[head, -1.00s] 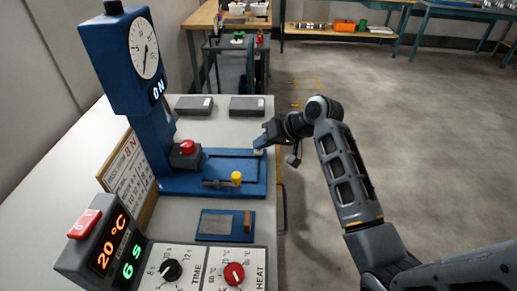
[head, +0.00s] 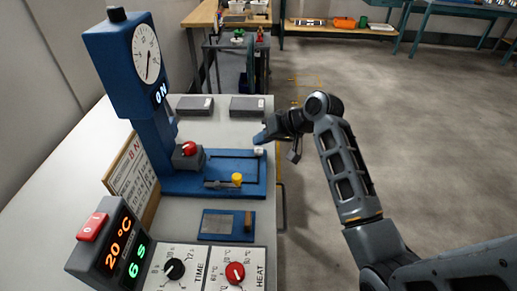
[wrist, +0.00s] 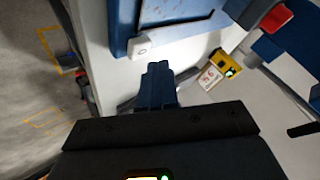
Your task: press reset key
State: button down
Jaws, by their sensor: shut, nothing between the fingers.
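In the head view the white key (head: 258,151) is at the base's far right corner. My gripper (head: 261,139) is just beyond and above that corner.
The blue press (head: 150,120) carries a dial and an "ON" display. A red button (head: 189,148) and a yellow knob (head: 237,178) stand on or by its base. A control panel (head: 205,268) with two dials is in front. Two grey blocks (head: 195,105) lie behind. Open floor is right.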

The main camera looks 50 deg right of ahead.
aim_at(262, 150)
jog(key=shift+r+p, duration=2.25)
jog(key=shift+r, duration=0.25)
jog(key=shift+f, duration=0.1)
